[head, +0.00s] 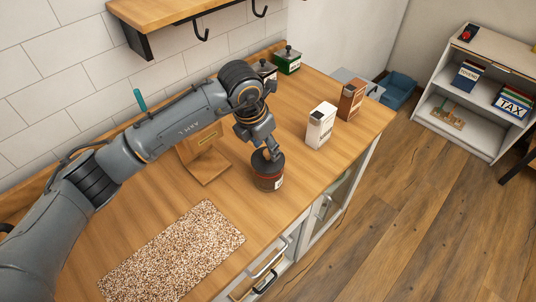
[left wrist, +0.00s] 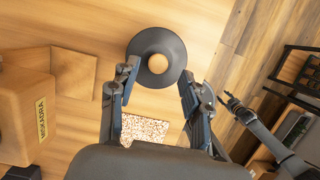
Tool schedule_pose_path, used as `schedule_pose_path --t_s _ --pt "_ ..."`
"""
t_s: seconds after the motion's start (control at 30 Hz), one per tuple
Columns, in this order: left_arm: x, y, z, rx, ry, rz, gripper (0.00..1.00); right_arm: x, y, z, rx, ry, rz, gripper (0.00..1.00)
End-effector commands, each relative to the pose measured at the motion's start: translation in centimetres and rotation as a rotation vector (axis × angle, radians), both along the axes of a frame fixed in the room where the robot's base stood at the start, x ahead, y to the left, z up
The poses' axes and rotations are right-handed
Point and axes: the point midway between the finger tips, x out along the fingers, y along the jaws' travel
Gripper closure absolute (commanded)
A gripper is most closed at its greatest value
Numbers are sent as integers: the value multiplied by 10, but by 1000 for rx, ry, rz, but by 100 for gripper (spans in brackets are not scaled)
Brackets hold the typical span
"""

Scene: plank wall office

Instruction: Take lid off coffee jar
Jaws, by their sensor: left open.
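The coffee jar (head: 268,183) stands upright on the wooden counter, brown with a dark lid and a pale label. The lid (left wrist: 140,46) shows from above in the left wrist view as a dark round disc with a tan centre. My left gripper (head: 267,155) points down right above the lid. In the left wrist view my left gripper (left wrist: 157,85) is open, one finger on each side of the lid's near edge. I cannot tell whether the fingers touch it. My right gripper (left wrist: 231,102) shows small off to the right, over the floor, its jaws too small to judge.
On the counter (head: 120,230) a wooden stand (head: 203,168) is left of the jar, a speckled mat (head: 175,252) in front. A white carton (head: 320,125), a brown carton (head: 351,99) and a green canister (head: 288,60) stand behind. A hook shelf (head: 165,12) overhangs the back.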

Motion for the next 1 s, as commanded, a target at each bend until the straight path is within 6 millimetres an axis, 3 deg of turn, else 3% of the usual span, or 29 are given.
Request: schedule_pose_path --t_s 0.07,0.23,0.47,0.7,1.0 --pt "3 0 -8 0 5 1 52 0 0 15 0 0 0 60" --pt "7 -4 -27 -1 2 0 52 0 2 18 2 -1 0 60" --pt "8 -4 -30 -1 -1 -1 52 0 6 17 7 0 -1 60" --pt "8 -4 -30 -1 -1 0 97 0 7 17 8 0 -2 60" --pt "8 -4 -30 -1 -1 0 100 1 6 17 8 0 -2 60"
